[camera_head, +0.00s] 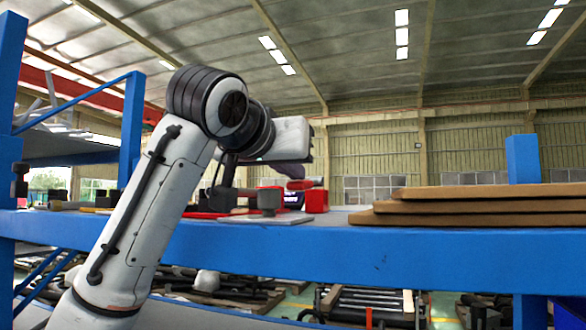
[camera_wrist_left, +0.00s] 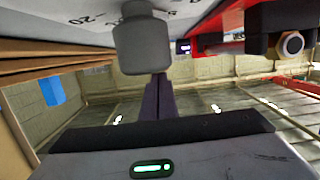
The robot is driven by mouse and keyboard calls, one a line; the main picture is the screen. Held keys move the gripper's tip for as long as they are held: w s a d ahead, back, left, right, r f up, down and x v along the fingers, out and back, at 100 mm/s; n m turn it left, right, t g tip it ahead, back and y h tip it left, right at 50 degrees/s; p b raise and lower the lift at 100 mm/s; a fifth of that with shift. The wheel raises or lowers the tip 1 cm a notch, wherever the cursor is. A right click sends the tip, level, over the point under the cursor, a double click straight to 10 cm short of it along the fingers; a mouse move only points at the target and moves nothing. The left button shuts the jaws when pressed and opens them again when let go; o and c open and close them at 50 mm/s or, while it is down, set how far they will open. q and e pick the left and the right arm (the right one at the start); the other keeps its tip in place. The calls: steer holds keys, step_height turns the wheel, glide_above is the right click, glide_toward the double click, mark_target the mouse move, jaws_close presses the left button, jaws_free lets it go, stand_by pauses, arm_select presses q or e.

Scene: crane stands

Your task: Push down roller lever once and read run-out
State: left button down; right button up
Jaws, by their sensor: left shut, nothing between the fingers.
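My left gripper (camera_head: 296,168) is above the blue shelf in the head view, its fingers mostly hidden by the white hand. In the left wrist view its dark fingers (camera_wrist_left: 160,82) are together and empty, with tips near a grey cylindrical block (camera_wrist_left: 141,45). A dark piece with a round, ringed end (camera_wrist_left: 290,44), possibly the roller, sits by a red frame (camera_wrist_left: 225,33). A small lit display (camera_wrist_left: 183,47) shows; its reading is illegible. My right gripper is not in view.
A blue shelf beam (camera_head: 400,253) runs across the front. Stacked brown boards (camera_head: 470,206) lie on the right, and a red block (camera_head: 317,200) stands behind the plate. A blue post (camera_head: 522,160) rises behind the boards. Open air lies above the shelf.

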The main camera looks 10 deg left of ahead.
arm_select(q)
step_height(320, 180, up, 5)
steer(key=p, duration=0.5)
steer(key=b+v, duration=0.1)
steer(key=v, duration=0.2)
steer(key=f+b+v, duration=0.1)
steer(key=v, duration=0.2)
steer(key=b+v, duration=0.2)
steer(key=v, duration=0.1)
steer(key=shift+s+f, duration=0.1)
steer(key=shift+f, duration=0.25)
steer(key=shift+s+a, duration=0.1)
steer(key=shift+s, duration=0.3)
steer(key=shift+s+r, duration=0.15)
steer(key=shift+s, duration=0.1)
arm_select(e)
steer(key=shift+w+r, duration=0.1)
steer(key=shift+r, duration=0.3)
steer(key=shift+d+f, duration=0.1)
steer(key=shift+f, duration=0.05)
